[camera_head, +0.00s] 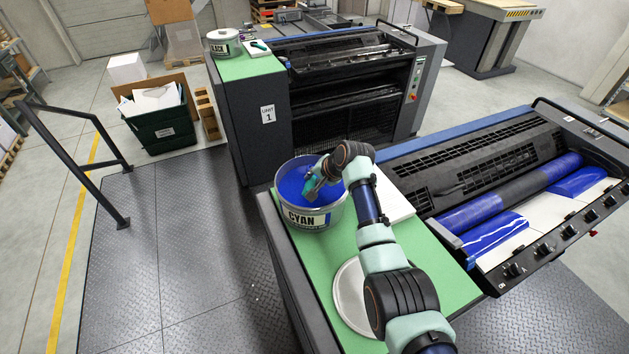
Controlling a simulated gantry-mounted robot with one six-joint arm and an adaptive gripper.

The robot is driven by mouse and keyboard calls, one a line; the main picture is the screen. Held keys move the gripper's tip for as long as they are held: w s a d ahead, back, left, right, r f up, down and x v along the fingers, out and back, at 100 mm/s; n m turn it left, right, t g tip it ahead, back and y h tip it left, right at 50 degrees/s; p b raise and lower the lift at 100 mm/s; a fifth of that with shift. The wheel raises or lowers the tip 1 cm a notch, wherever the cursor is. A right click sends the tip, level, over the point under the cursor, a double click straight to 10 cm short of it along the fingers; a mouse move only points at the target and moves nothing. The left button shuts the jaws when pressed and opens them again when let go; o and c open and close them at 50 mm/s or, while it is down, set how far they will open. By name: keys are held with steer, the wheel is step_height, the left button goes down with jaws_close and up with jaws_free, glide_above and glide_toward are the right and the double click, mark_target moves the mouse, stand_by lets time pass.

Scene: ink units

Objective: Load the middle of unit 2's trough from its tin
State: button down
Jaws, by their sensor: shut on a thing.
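The tin marked CYAN (306,218) stands on the green top of the near press, with blue ink (293,182) inside. My gripper (313,186) is over the tin's mouth, pointing down. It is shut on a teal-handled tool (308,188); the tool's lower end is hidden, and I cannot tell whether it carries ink. The near press's trough (540,214) is at the right. Blue ink lies at its left end (495,236) and right end (578,182); its middle is pale and bare. The roller behind is blue at both ends and dark between.
A white pad (393,200) and a round pale lid (350,297) lie on the green top (318,262), partly behind my arm. A row of black knobs (567,230) lines the trough's front. Unit 1 (268,114) stands behind, with a black-labelled tin (224,43).

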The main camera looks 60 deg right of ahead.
mark_target(314, 180)
stand_by(0.5)
step_height(314, 180, up, 10)
steer(key=p, duration=0.9)
steer(key=shift+a, duration=0.1)
